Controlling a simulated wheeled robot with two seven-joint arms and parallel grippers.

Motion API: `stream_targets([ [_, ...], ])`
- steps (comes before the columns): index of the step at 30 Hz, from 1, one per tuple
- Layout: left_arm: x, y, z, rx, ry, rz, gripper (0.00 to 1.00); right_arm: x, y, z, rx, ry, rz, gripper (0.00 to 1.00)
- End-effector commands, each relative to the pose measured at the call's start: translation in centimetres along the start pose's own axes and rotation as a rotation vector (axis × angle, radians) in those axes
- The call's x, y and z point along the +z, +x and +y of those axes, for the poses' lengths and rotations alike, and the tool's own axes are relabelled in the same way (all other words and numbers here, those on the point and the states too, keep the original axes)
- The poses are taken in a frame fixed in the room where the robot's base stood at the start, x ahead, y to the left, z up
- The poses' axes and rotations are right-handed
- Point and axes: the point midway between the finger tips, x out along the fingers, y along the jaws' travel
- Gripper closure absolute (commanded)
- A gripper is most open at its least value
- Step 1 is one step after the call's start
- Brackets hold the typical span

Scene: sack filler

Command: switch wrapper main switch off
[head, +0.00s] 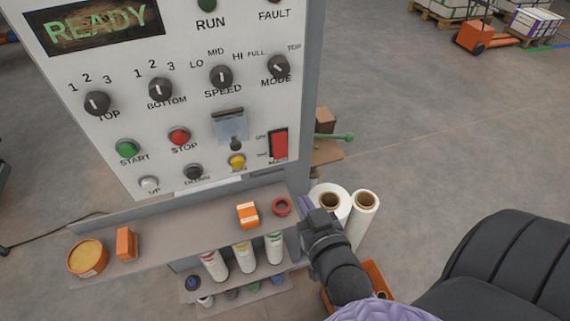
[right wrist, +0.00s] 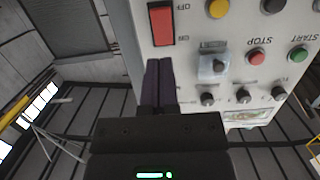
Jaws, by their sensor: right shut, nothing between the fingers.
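The main switch is a red rocker (head: 279,144) in a dark frame at the lower right of the white control panel (head: 190,115). Small ON and OFF labels stand beside it; which way the rocker is tipped is too small to tell. My right gripper (head: 306,203) is below and right of the switch, near the shelf's right end. In the right wrist view its dark fingers (right wrist: 159,66) are together and empty, with the tips just short of the red rocker (right wrist: 161,23) in the picture; contact is not visible. My left gripper is not in view.
A yellow button (head: 237,161) and a clear flap (head: 229,126) sit left of the switch. The shelf (head: 180,230) below holds an orange box (head: 247,214) and a red ring (head: 282,206). Film rolls (head: 363,215) stand beside my right gripper. A green-ended lever (head: 340,137) juts out behind the cabinet.

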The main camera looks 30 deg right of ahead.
Motion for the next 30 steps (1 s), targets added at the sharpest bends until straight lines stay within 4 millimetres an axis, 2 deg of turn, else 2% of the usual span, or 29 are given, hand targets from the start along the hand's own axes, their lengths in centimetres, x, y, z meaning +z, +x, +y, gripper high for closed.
stream_targets([
  [9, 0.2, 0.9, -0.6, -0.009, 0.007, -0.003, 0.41, 0.1, 7.1, 0.0, 0.000, 0.000, 0.003, 1.00],
  [15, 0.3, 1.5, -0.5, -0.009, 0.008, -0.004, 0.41, 0.0, 10.7, 0.0, 0.000, 0.000, 0.001, 1.00],
  [21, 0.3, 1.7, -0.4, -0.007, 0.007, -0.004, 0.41, 0.0, 12.2, 0.0, 0.000, 0.000, 0.000, 1.00],
  [30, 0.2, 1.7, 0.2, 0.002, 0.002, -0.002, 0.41, 0.0, 12.3, 0.0, 0.000, 0.000, 0.000, 1.00],
])
